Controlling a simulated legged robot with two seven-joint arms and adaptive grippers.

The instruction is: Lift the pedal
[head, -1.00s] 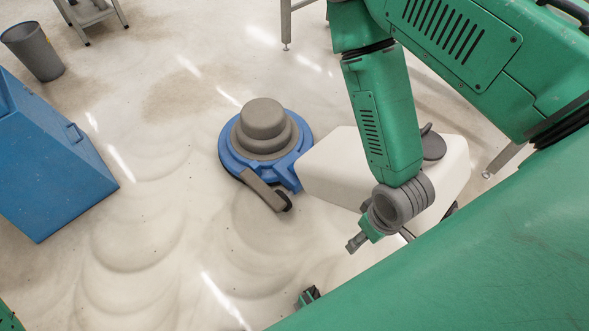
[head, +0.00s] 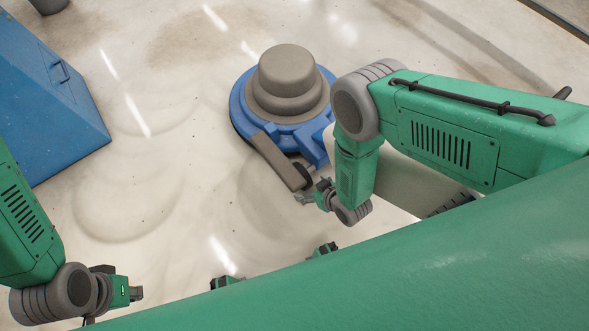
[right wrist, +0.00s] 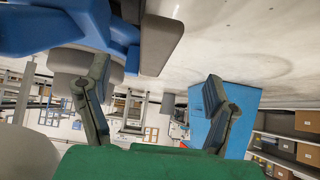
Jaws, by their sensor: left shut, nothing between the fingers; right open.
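The floor machine (head: 290,85) has a round blue base with a stacked grey dome. A grey bar-like pedal (head: 278,160) slopes down from its blue rim, with a small dark wheel beside its lower end. My right gripper (head: 308,198) is open just below the pedal's lower end; I cannot tell if they touch. In the right wrist view, which is upside down, the pedal (right wrist: 160,35) shows beyond and between the spread fingers (right wrist: 156,75). My left gripper (head: 136,293) is shut and empty at the lower left, far from the pedal.
A blue cabinet (head: 50,90) stands at the left. The machine's white body (head: 410,187) lies behind my right arm. Open concrete floor (head: 150,130) lies between cabinet and machine. Shelves with boxes (right wrist: 285,145) show in the right wrist view.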

